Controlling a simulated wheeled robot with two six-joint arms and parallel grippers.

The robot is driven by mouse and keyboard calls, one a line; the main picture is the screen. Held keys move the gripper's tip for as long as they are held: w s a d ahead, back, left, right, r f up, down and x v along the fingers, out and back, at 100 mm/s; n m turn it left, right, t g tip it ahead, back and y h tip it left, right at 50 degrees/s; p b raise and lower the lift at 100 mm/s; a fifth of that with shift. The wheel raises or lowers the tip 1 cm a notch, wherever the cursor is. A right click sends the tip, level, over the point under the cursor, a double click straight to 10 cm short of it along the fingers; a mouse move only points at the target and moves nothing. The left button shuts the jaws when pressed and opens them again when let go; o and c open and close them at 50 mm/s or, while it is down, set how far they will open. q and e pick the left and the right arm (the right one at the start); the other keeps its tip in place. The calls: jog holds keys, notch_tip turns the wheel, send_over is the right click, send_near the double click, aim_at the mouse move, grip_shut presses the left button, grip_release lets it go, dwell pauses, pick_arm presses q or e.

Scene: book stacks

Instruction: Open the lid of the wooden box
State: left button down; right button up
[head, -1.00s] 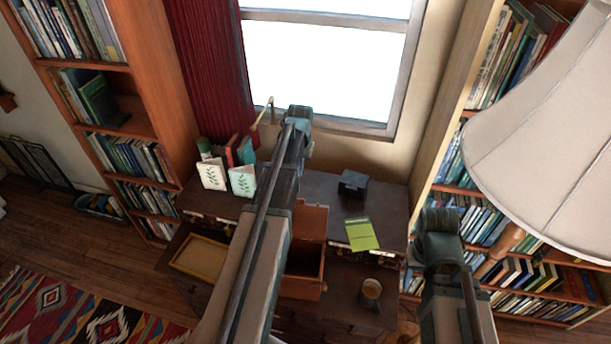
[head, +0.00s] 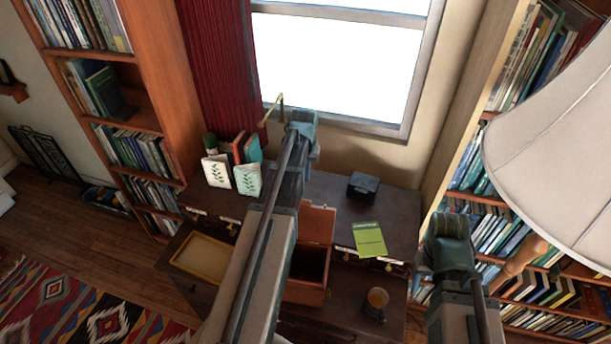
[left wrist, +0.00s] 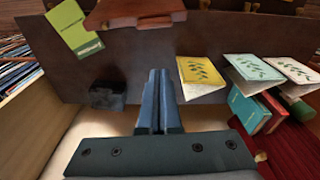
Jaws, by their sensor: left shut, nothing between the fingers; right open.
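The wooden box (head: 305,292) is reddish brown and stands on the desk. Its lid (head: 317,224) stands up at the back, and the dark inside shows in front of it. My left arm covers the box's left side. Part of the reddish wood (left wrist: 135,12) shows at the top edge of the left wrist view. My left gripper (left wrist: 158,78) is shut and empty over the dark desk top, apart from the wood. In the head view its fingers are hidden behind my arm. My right arm shows at the lower right, but its gripper is not visible.
The desk (head: 335,195) carries a green booklet (head: 369,239), a small black box (head: 363,186), a mug (head: 377,300), a yellow tray (head: 203,254) and upright leaf-print cards (head: 247,179). A lampshade (head: 560,150) hangs close on the right. Bookshelves flank the desk.

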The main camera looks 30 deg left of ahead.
pick_arm(q)
notch_tip(320, 180, down, 7)
jog(key=b, duration=0.6)
jog(key=s, duration=0.1)
jog(key=s+r+p, duration=0.1)
jog(key=s+d, duration=0.1)
jog(key=shift+r+p, duration=0.25)
jog(key=shift+p, duration=0.1)
jog(key=r+t, duration=0.1)
send_over(302, 208)
jog(key=s, duration=0.1)
jog(key=shift+s+d+p, duration=0.1)
jog(key=shift+d+p, duration=0.1)
jog(key=shift+p, duration=0.15)
